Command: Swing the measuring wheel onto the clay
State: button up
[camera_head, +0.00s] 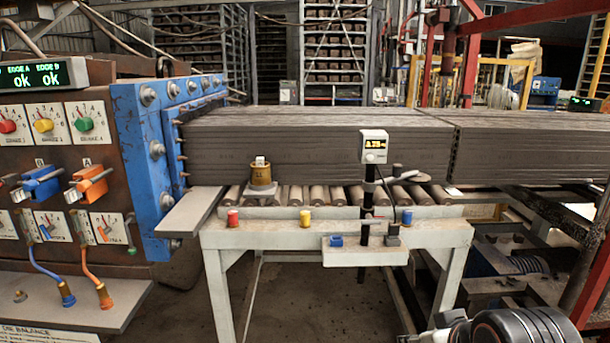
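The clay (290,150) is a long grey ribbed column coming out of the blue die frame (150,150) and lying over rollers. A black post with a small white display box (374,146) stands in front of it, showing yellow digits. My gripper is not in view; dark rounded parts at the bottom right look like my arm.
A pale roller table (335,234) stands below the clay, with red, yellow and blue knobs along its front. A brass cup (261,173) stands at its left. A control panel (60,170) with orange and blue levers fills the left. Floor under the table is open.

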aim_at(414, 177)
jog(key=i+l, duration=0.15)
jog(key=i, duration=0.25)
jog(key=i+l, duration=0.2)
jog(key=i, duration=0.2)
jog(key=i+l, duration=0.15)
jog(key=i, duration=0.25)
